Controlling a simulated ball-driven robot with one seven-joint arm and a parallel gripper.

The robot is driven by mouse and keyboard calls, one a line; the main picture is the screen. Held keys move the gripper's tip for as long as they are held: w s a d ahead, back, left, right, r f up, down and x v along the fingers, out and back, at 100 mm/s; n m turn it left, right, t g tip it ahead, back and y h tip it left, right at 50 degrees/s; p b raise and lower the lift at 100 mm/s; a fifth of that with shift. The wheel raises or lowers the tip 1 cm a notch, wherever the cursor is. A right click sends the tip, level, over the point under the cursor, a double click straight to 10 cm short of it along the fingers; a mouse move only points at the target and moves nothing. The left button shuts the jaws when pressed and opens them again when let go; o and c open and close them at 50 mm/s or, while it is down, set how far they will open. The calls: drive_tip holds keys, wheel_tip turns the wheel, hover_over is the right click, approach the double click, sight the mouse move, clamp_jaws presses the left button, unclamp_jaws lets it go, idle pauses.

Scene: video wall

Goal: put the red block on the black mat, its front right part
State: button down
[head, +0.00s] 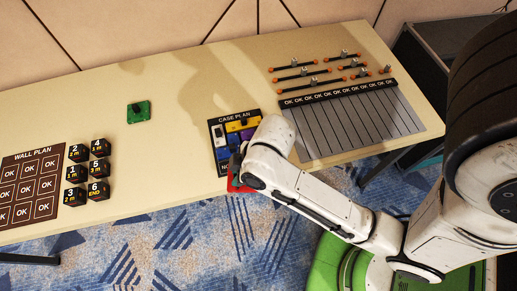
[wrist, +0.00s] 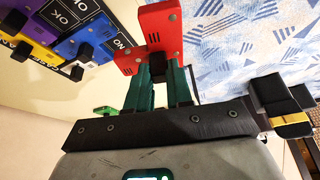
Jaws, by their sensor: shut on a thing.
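The red block (wrist: 160,25) is held between the green-padded fingers of my gripper (wrist: 158,80) in the wrist view. It has a dark knob and shows against the blue carpet and the table edge. In the head view a bit of the red block (head: 236,186) shows at the table's front edge, just in front of the black mat (head: 229,118), and my arm hides the rest. The mat, lettered CASE PLAN, carries blue, yellow, purple and white blocks. The mat (wrist: 78,19) also shows left of the red block in the wrist view, apart from it. Its front right part is hidden by my arm.
A green block (head: 138,112) stands alone left of the mat. Several black numbered cubes (head: 87,172) and a brown WALL PLAN board (head: 30,185) lie further left. A grey OK-marked panel (head: 360,122) and orange-tipped rods (head: 300,73) lie right. The table between is clear.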

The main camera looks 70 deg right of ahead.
drive_tip(key=s+d+r+n+y, duration=0.1)
drive_tip(key=s+r+n, duration=0.2)
drive_tip(key=s+r, duration=0.25)
drive_tip(key=shift+g, duration=0.3)
drive_tip(key=w+d+f, duration=0.2)
drive_tip(key=d+f, duration=0.1)
drive_tip(key=w+d+f, duration=0.1)
drive_tip(key=d+f, duration=0.2)
drive_tip(key=d, duration=0.1)
drive_tip(key=w+d+f, duration=0.2)
drive_tip(key=d+f, duration=0.1)
drive_tip(key=d, duration=0.1)
drive_tip(key=shift+w+d+f, duration=0.1)
drive_tip(key=shift+w+f, duration=0.1)
drive_tip(key=shift+w, duration=0.15)
drive_tip(key=shift+w+d+f, duration=0.15)
drive_tip(key=shift+d+f, duration=0.15)
drive_tip(key=shift+f, duration=1.75)
drive_tip(key=c, duration=1)
unclamp_jaws()
